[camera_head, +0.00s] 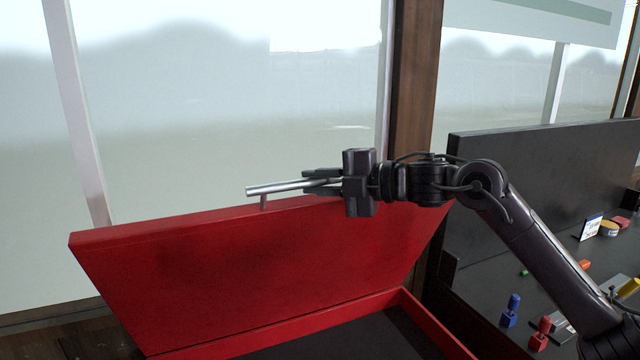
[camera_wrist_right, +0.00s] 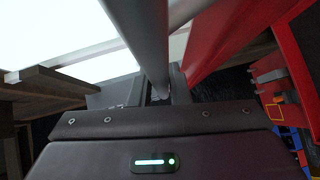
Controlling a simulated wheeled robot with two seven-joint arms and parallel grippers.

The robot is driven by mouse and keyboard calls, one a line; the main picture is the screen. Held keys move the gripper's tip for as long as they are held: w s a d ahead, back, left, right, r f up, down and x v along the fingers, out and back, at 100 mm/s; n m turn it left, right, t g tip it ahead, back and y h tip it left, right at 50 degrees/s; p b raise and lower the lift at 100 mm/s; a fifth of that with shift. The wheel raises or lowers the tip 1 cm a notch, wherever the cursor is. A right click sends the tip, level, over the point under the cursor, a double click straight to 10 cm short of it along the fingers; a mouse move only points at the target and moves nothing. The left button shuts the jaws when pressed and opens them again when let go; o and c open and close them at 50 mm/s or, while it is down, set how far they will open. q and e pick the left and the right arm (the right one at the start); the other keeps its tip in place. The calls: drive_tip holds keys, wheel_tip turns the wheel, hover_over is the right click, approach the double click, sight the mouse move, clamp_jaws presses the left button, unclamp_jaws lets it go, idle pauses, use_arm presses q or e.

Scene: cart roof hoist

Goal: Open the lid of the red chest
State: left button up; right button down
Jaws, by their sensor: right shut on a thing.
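The red chest (camera_head: 420,325) stands low in front of me, and its dark inside shows at the bottom of the head view. Its red lid (camera_head: 230,275) is raised and tilted up at the back. A silver bar handle (camera_head: 270,188) sits along the lid's upper edge. My right gripper (camera_head: 322,181) is shut on this handle at its right part. In the right wrist view the handle (camera_wrist_right: 140,35) runs between the fingers, with the red lid (camera_wrist_right: 225,40) beside it. My left gripper is not in view.
Large windows (camera_head: 220,110) and a wooden post (camera_head: 414,80) stand behind the chest. To the right is a dark bench (camera_head: 485,285) with a blue object (camera_head: 511,311), a red object (camera_head: 541,334) and other small items. My right arm reaches across above this bench.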

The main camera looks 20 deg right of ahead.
drive_tip(key=c, duration=1.4)
unclamp_jaws()
drive_tip(key=shift+w+f, duration=0.1)
drive_tip(key=shift+w, duration=0.1)
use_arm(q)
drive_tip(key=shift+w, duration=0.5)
use_arm(e)
drive_tip(key=shift+o, duration=0.2)
drive_tip(key=shift+s, duration=0.1)
